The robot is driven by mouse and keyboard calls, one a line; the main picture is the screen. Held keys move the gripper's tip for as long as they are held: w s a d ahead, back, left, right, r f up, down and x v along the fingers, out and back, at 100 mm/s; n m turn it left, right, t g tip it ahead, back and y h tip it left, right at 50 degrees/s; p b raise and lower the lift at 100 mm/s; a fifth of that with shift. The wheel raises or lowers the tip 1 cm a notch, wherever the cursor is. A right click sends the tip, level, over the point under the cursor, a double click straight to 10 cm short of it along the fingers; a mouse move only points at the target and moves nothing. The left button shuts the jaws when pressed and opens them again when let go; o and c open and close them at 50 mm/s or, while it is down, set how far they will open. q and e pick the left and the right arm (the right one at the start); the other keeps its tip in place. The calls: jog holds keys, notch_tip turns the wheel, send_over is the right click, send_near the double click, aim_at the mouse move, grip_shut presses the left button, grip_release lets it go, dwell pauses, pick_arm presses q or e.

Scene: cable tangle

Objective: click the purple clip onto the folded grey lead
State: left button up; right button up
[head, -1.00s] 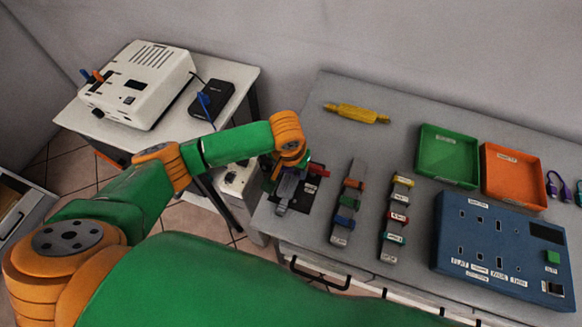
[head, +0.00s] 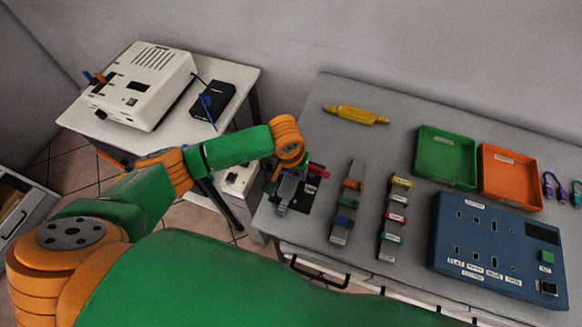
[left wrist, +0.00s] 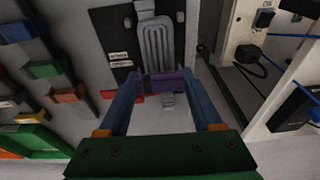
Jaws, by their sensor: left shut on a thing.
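My left gripper (head: 279,172) is at the left end of the grey table, by the black mat (head: 307,193). In the left wrist view its two blue fingers (left wrist: 166,84) are shut on the purple clip (left wrist: 168,86), which spans the gap between the fingertips. The folded grey lead (left wrist: 158,45) lies in long loops on the black mat, just beyond the clip; it also shows in the head view (head: 287,188). The clip is at the lead's near end; I cannot tell whether they touch. My right gripper is not in view.
Two strips of coloured clips (head: 345,205) (head: 394,218) lie right of the mat. Further right are a green tray (head: 447,157), an orange tray (head: 511,173) and a blue panel (head: 498,243). A yellow wrapped cable (head: 356,115) lies at the back. A white machine (head: 145,83) stands on the side table.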

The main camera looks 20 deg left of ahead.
pick_arm(q)
jog(key=shift+f, duration=0.1)
dwell(0.3)
jog(key=shift+f, duration=0.6)
jog(key=shift+f+b, duration=0.35)
jog(key=shift+f, duration=0.15)
dwell(0.3)
jog(key=o, duration=1.2)
notch_tip(320, 180, up, 7)
jog(key=p, duration=0.8)
jog(key=shift+r+p, duration=0.1)
jog(key=shift+p, duration=0.25)
